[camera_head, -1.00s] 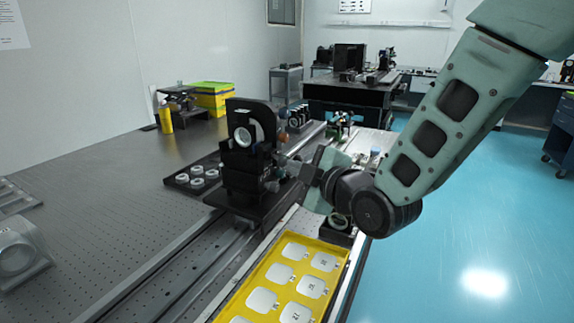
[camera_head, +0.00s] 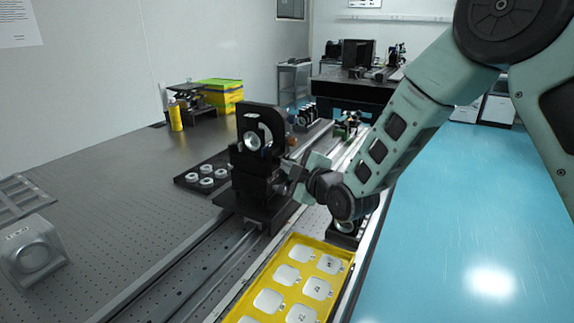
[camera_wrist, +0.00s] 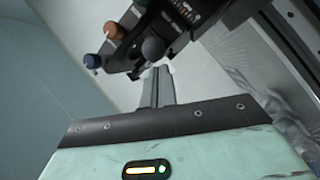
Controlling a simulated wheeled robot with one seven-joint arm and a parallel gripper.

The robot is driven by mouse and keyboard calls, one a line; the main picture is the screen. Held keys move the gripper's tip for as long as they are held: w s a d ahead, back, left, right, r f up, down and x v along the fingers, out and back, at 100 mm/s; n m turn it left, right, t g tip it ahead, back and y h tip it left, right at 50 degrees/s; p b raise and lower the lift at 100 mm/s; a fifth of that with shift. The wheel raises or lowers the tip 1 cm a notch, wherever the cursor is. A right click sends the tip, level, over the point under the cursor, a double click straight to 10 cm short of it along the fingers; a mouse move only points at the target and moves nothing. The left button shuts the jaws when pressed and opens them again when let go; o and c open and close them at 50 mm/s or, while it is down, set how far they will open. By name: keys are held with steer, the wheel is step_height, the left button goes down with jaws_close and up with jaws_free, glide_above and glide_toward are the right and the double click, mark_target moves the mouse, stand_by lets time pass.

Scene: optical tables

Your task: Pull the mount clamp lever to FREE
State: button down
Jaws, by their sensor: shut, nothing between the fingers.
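The black optical mount (camera_head: 259,150) stands upright on its rail carriage in the middle of the head view, with a round lens in its upper plate. My gripper (camera_head: 284,187) is at the mount's right side, low down. In the wrist view the gripper's fingers (camera_wrist: 161,74) are together with nothing between them. Their tips are close to a black ball knob (camera_wrist: 152,48) on the mount's side, which looks like the end of the clamp lever; I cannot tell whether they touch. The lever's markings cannot be read.
A yellow tray (camera_head: 246,304) of labelled pale plates lies in front of the mount. A dark tray (camera_head: 183,180) with several rings is to its left. A metal block (camera_head: 33,250) stands at the table's left. The blue floor at right is clear.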

steer(key=shift+d, duration=0.15)
steer(key=shift+d+n+y+b, duration=0.15)
steer(key=shift+n+y+b, duration=0.15)
steer(key=shift+n+b, duration=0.1)
